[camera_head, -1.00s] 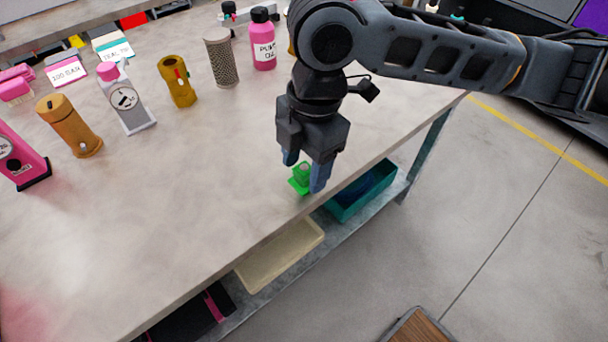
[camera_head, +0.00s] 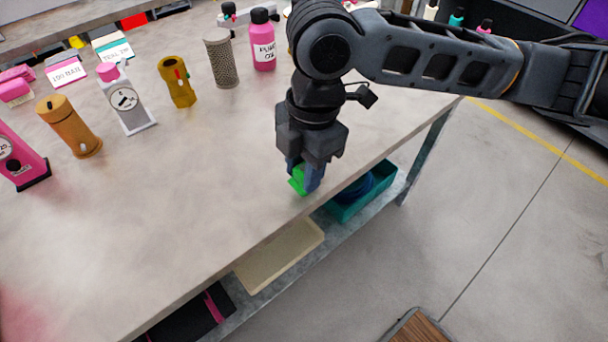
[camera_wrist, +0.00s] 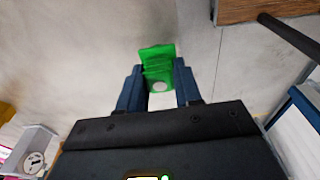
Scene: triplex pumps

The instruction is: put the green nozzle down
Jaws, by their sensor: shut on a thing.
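The green nozzle (camera_head: 298,181) is at the front edge of the workbench (camera_head: 190,180), small and bright green, partly hidden by my fingers. My gripper (camera_head: 304,178) points down over the bench edge with its blue fingers around the nozzle, shut on it. In the wrist view the green nozzle (camera_wrist: 157,68) shows between the two blue fingertips (camera_wrist: 158,82), with a pale round spot on its near end. I cannot tell whether its underside touches the bench top.
Bottles and cylinders, such as a brass one (camera_head: 178,82), a mesh one (camera_head: 221,60) and a pink bottle (camera_head: 263,40), stand farther back. A teal bin (camera_head: 352,208) and a cream tray (camera_head: 280,255) sit on the lower shelf. The front bench top is clear.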

